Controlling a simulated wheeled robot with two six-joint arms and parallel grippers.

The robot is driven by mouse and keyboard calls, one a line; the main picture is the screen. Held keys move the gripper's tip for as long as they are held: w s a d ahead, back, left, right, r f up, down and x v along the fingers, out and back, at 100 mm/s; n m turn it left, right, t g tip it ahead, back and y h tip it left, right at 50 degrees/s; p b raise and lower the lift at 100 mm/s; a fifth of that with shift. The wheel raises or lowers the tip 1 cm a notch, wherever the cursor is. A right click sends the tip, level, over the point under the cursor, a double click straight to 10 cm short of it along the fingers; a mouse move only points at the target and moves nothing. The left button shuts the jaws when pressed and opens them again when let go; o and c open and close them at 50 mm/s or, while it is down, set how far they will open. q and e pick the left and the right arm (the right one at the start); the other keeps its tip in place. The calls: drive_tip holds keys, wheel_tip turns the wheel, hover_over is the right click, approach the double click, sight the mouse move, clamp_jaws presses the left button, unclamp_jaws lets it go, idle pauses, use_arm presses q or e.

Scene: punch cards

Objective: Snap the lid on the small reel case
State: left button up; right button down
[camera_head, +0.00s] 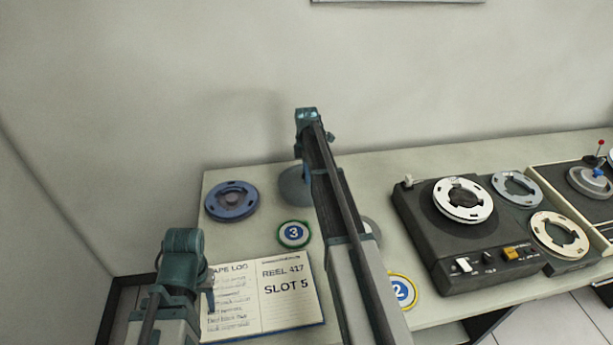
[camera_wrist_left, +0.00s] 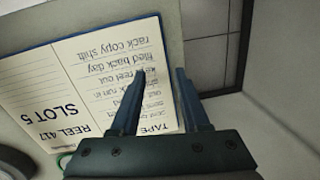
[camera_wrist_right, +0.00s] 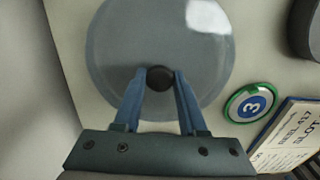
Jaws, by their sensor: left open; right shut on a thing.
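My right gripper (camera_wrist_right: 160,82) is shut on the dark knob (camera_wrist_right: 160,77) of a round, see-through lid (camera_wrist_right: 120,50). In the head view the lid's grey left part (camera_head: 292,187) shows beside my right arm, which covers the rest. I cannot tell whether anything lies under it. A round blue case or reel (camera_head: 231,201) lies at the table's left end. Another round thing (camera_head: 371,229) is mostly hidden behind my right arm. I cannot tell which is the small reel case. My left gripper (camera_wrist_left: 160,72) is open and empty above the log book.
An open log book (camera_head: 292,312) lies at the table's front left. Round badges numbered 3 (camera_head: 293,235) and 2 (camera_head: 401,290) lie near it. A tape deck (camera_head: 450,245) with several reels stands on the right. A wall closes the back.

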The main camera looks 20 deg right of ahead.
drive_tip(key=shift+r+p, duration=2.7)
drive_tip(key=shift+r, duration=0.25)
use_arm(q)
wheel_tip(320, 180, up, 6)
drive_tip(key=shift+f, duration=0.1)
use_arm(e)
drive_tip(key=shift+a, duration=0.1)
